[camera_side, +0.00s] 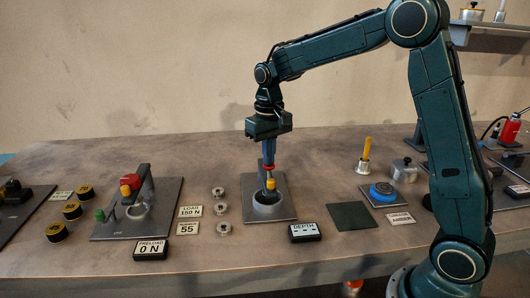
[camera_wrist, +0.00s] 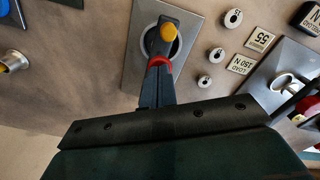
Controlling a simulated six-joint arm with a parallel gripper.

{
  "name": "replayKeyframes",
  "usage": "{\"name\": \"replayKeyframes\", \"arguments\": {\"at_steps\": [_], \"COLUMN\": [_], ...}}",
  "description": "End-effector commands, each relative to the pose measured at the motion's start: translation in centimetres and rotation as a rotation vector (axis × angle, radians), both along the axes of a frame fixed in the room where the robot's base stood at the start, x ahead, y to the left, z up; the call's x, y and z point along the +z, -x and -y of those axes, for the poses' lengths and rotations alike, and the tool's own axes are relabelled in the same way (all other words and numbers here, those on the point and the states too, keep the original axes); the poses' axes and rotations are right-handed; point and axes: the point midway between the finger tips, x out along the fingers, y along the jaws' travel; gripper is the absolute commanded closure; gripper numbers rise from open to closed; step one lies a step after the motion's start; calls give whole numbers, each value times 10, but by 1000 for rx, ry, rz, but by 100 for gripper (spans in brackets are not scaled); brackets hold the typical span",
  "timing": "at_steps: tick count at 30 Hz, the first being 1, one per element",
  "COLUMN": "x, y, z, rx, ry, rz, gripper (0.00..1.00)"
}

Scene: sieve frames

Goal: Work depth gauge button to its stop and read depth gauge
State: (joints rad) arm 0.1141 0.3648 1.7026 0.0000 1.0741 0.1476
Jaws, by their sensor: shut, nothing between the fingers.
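The depth gauge stands on a grey plate (camera_side: 287,205) in the middle of the table, with a round grey cup (camera_side: 262,211) and a dark upright behind it. Its yellow button (camera_side: 269,184) shows above the cup, and also in the wrist view (camera_wrist: 167,32). The DEPTH display (camera_side: 305,232) in front shows dashes, no number. My gripper (camera_side: 268,168) points down, shut and empty, directly above the yellow button. The tips look touching or very close to the button; I cannot tell which.
To the left are several small metal rings (camera_side: 221,206), label plates (camera_side: 190,211) and a second fixture (camera_side: 137,205) with a PRELOAD display (camera_side: 151,249) reading 0 N. To the right are a dark green mat (camera_side: 349,216), a blue round part (camera_side: 383,192) and a yellow-handled tool (camera_side: 365,155).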

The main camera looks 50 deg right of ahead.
Motion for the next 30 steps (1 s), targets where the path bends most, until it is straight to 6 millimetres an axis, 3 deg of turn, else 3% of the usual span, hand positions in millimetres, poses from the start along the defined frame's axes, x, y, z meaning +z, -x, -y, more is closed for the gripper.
{"name": "replayKeyframes", "arguments": {"at_steps": [30], "x": [-14], "y": [0], "z": [0], "rx": [0], "ry": [0], "rz": [-1], "gripper": [100]}}
